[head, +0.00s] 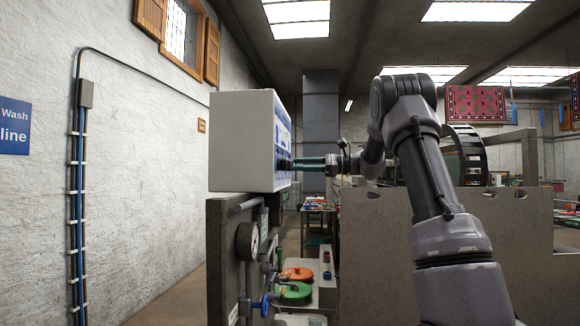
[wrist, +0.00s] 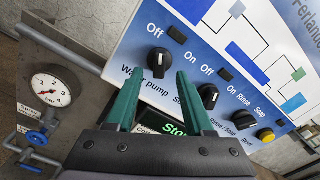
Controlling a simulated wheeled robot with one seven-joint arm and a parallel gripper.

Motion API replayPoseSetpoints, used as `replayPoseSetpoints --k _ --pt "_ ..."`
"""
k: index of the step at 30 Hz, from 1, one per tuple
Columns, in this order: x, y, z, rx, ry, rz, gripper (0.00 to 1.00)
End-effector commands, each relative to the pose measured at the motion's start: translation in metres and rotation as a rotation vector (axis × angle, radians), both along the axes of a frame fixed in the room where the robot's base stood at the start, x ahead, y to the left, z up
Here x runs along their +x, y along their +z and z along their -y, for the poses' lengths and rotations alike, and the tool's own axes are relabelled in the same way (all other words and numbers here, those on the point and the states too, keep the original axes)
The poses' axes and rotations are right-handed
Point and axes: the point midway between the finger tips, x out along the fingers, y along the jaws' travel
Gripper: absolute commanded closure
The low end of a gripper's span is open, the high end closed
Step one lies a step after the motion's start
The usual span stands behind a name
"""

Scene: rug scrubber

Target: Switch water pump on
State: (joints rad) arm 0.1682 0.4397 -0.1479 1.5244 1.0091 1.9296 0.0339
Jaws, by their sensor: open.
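The water pump knob (wrist: 158,60) is a round black knob on the blue and white control panel, with "Water pump" printed below it. "Off" is printed at its upper left and "On" at its right. I cannot tell clearly which way its mark points. My gripper (wrist: 158,75) has green fingers, is open, and its tips lie on either side of the knob. I cannot tell whether they touch it.
More black knobs (wrist: 208,96) (wrist: 243,120) and a yellow button (wrist: 266,135) sit lower right on the panel. A green-lit display (wrist: 173,129) shows between my fingers. A pressure gauge (wrist: 51,88) and blue valve (wrist: 36,138) are at left.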

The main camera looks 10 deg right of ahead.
Motion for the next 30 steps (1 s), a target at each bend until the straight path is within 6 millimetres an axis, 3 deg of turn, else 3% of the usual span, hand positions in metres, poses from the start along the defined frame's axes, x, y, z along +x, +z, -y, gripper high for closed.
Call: replayPoseSetpoints --k 6,18,20,22,23,30 --pt "0.009 0.000 -0.030 0.000 0.002 0.001 0.47" --pt "0.012 0.000 -0.037 -0.001 -0.001 0.001 0.47" --pt "0.012 0.000 -0.037 -0.001 0.000 0.000 0.67" --pt "0.012 0.000 -0.037 -0.001 0.000 0.000 0.93" --pt "0.012 0.000 -0.037 -0.001 0.000 0.000 1.00" --pt "0.012 0.000 -0.037 0.001 0.000 -0.005 1.00"
